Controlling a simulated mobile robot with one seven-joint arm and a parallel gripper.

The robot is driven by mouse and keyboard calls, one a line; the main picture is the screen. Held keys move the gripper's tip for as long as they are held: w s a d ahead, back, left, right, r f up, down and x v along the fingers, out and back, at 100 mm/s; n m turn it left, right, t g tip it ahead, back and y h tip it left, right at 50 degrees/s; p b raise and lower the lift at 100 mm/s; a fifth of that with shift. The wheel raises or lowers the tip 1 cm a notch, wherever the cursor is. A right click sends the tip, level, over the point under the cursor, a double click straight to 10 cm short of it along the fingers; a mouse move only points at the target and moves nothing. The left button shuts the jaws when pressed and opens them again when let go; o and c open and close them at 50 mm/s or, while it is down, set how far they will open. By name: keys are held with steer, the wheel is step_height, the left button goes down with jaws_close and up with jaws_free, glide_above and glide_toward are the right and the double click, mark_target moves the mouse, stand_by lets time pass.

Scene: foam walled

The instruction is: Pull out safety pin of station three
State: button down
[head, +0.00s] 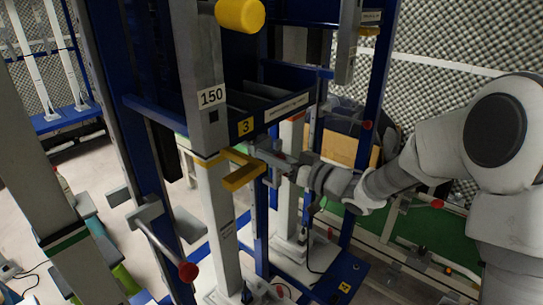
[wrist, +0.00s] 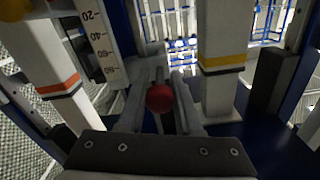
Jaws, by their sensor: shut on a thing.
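The station three label (head: 245,126) is a yellow plate with a 3, beside the 150 plate on the grey column. My gripper (head: 268,155) reaches in from the right, just below the tray and right of a yellow bracket (head: 241,170). In the wrist view a red ball knob (wrist: 160,98), which looks like the safety pin's end, sits between the two fingers of my gripper (wrist: 163,105). The gripper is shut on it. The pin's shaft is mostly hidden, and I cannot tell how far it sits in the column. The knob is hidden in the head view.
A lever with a red ball (head: 188,271) juts out at the lower left. A yellow cylinder (head: 240,14) is above the column. Blue uprights (head: 375,85) and a dark tray (head: 270,105) crowd the arm. A white column with a yellow band (wrist: 224,62) stands ahead in the wrist view.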

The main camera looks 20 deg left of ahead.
stand_by(0.3)
steer(key=p+v, duration=0.2)
steer(key=v, duration=0.6)
steer(key=shift+s+d, duration=0.2)
steer(key=shift+d, duration=0.15)
steer(key=shift+f, duration=0.1)
steer(key=c, duration=0.6)
jaws_free()
steer(key=shift+d, duration=0.1)
steer(key=p+v, duration=0.1)
steer(key=v, duration=1.6)
steer(key=shift+s+d+p, duration=0.15)
steer(key=shift+d+p, duration=0.05)
steer(key=shift+p, duration=0.1)
